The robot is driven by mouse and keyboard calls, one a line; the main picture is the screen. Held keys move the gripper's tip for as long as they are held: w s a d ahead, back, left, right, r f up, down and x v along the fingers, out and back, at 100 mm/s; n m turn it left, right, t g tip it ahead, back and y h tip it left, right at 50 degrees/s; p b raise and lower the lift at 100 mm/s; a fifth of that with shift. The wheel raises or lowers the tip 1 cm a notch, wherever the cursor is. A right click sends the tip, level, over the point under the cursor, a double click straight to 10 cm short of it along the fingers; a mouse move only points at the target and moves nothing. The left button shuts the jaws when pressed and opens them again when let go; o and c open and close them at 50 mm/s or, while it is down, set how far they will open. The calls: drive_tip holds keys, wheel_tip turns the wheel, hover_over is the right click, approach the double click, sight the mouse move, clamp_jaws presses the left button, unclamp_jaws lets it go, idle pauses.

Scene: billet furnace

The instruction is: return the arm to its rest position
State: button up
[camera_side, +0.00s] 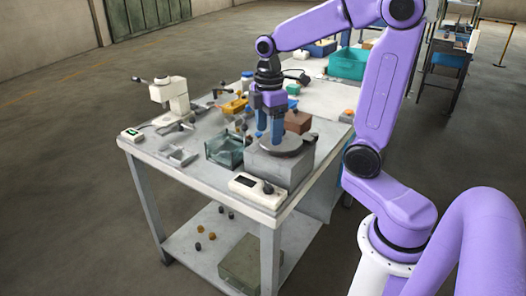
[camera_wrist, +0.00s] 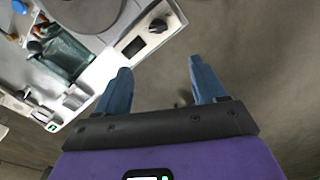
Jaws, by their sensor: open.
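My gripper (camera_side: 269,138) points down above the round grey plate (camera_side: 283,145) on top of the grey block (camera_side: 277,168), at the right front part of the table. Its two blue fingers are spread apart with nothing between them. In the wrist view my gripper (camera_wrist: 161,76) also shows open and empty, with bare floor seen past the fingers. Whether the fingertips touch the plate is hard to tell from the side view. My arm is bent, reaching from the right over the table.
A white control box (camera_side: 257,190) with a dark display and knob sits at the front edge. A glass tank (camera_side: 224,150) is left of the block, a brown block (camera_side: 298,122) behind it. A white instrument (camera_side: 172,96) stands farther left. A teal bin (camera_side: 347,63) is at the back.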

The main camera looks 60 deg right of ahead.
drive_tip(key=s+a+f, duration=0.2)
drive_tip(key=s+a, duration=0.3)
drive_tip(key=s, duration=0.4)
drive_tip(key=s+a+f, duration=0.2)
drive_tip(key=s+a, duration=0.3)
drive_tip(key=s, duration=0.5)
drive_tip(key=shift+s+f, duration=0.3)
